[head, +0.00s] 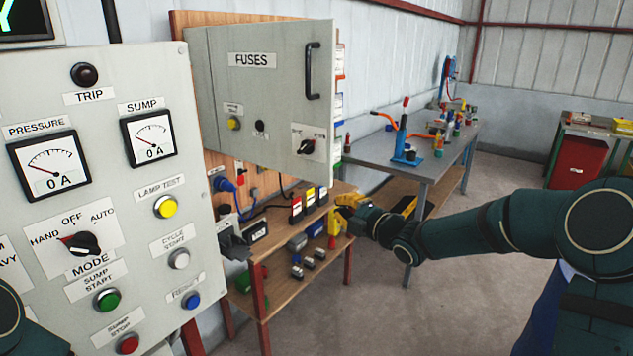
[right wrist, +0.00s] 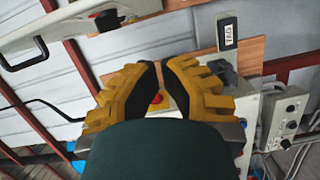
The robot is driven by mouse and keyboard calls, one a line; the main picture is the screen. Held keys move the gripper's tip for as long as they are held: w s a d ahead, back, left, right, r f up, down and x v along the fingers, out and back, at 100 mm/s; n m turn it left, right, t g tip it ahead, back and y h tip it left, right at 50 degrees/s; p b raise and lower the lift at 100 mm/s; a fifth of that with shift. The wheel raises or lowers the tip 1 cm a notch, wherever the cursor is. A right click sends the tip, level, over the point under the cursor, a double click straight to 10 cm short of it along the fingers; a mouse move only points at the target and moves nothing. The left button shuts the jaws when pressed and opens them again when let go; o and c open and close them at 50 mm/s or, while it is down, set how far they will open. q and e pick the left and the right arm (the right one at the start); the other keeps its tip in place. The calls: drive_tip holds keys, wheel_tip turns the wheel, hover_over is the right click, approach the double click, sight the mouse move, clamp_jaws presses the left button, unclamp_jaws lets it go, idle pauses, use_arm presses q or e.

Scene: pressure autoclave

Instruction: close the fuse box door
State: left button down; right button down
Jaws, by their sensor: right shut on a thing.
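The grey fuse box door (head: 270,100), labelled FUSES, stands ajar in the head view, with coloured parts showing past its right edge. Its black handle (head: 312,70) is upright near that edge. In the right wrist view the door (right wrist: 75,22) and handle (right wrist: 25,55) are at upper left. My right gripper (head: 345,207) is below and right of the door, apart from the handle. Its yellow fingers (right wrist: 158,75) are shut on a small yellow-and-red thing (right wrist: 157,98), mostly hidden between them. My left gripper is out of view.
A control panel (head: 110,220) with gauges and buttons fills the left. A wooden shelf (head: 300,285) with small parts stands below the door. A grey workbench (head: 440,155) with tools is behind. Floor (head: 440,300) is clear at lower middle.

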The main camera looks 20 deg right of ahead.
sight(327, 178)
drive_tip(key=shift+n, duration=0.6)
drive_tip(key=w, duration=0.3)
drive_tip(key=w+a+r+p, duration=0.1)
drive_tip(key=w, duration=0.3)
drive_tip(key=w+r+p, duration=0.1)
drive_tip(key=w, duration=0.3)
drive_tip(key=shift+a, duration=0.4)
drive_tip(key=shift+w+d, duration=0.2)
drive_tip(key=shift+d, duration=0.3)
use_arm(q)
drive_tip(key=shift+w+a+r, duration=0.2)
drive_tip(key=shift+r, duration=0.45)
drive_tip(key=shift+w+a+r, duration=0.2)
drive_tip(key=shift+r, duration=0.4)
use_arm(e)
drive_tip(key=shift+w, duration=0.1)
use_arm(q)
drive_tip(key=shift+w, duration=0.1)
use_arm(e)
drive_tip(key=shift+d, duration=0.2)
